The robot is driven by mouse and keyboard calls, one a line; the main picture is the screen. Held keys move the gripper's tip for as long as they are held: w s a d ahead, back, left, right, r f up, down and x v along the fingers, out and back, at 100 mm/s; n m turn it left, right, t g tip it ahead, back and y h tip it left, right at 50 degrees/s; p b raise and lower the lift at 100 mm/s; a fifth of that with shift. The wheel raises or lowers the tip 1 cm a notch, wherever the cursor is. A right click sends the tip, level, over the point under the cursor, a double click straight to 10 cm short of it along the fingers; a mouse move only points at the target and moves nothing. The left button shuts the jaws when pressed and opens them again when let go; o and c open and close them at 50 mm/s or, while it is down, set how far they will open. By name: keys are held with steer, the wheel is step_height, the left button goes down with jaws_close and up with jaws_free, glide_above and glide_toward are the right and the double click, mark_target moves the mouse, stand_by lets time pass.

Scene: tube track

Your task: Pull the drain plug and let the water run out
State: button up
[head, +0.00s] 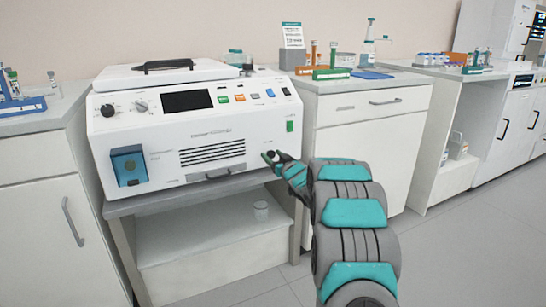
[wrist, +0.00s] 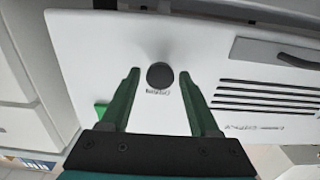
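The white bench unit (head: 200,130) stands on a grey stand, with a lid and handle on top and controls on its front. In the wrist view a round black plug (wrist: 160,76) sits in its white front panel, with small lettering beside it. My gripper (wrist: 159,80) is open, one green finger on each side of the plug, with a gap to both. In the head view my gripper (head: 272,157) is at the lower right of the unit's front, and the plug there is hard to make out among the fingers. No running water shows.
A dark handle (wrist: 297,60) and vent slots lie to the right of the plug in the wrist view. A drawer cabinet (head: 362,145) stands right of the unit. The floor at front right is clear.

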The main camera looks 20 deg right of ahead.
jaws_close()
